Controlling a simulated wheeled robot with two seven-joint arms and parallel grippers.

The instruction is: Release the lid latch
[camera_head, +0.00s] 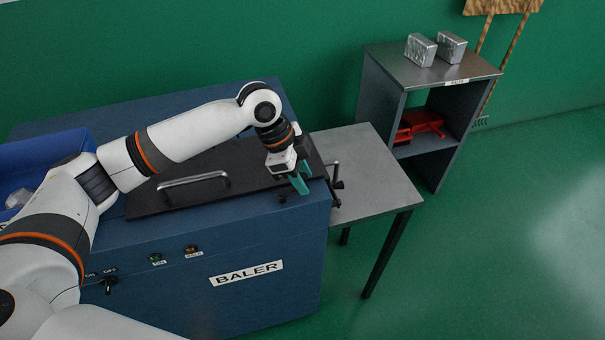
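The blue baler (265,225) has a dark lid (150,203) lying flat on its top, with a pale bar handle (195,181). My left gripper (300,185), with teal fingers, points down over the lid's front right corner. A small black part (283,198), perhaps the latch, shows just beside the fingers; the gripper hides much of that spot. I cannot tell whether the fingers touch it, or how far apart they are. My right gripper is not in view.
A metal bar with black fittings (337,184) stands at the baler's right side, by a grey table (375,180). A shelf unit (430,75) holds silvery blocks (420,50) and a red item (425,122). Switches (108,284) sit on the baler's front. The floor at right is clear.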

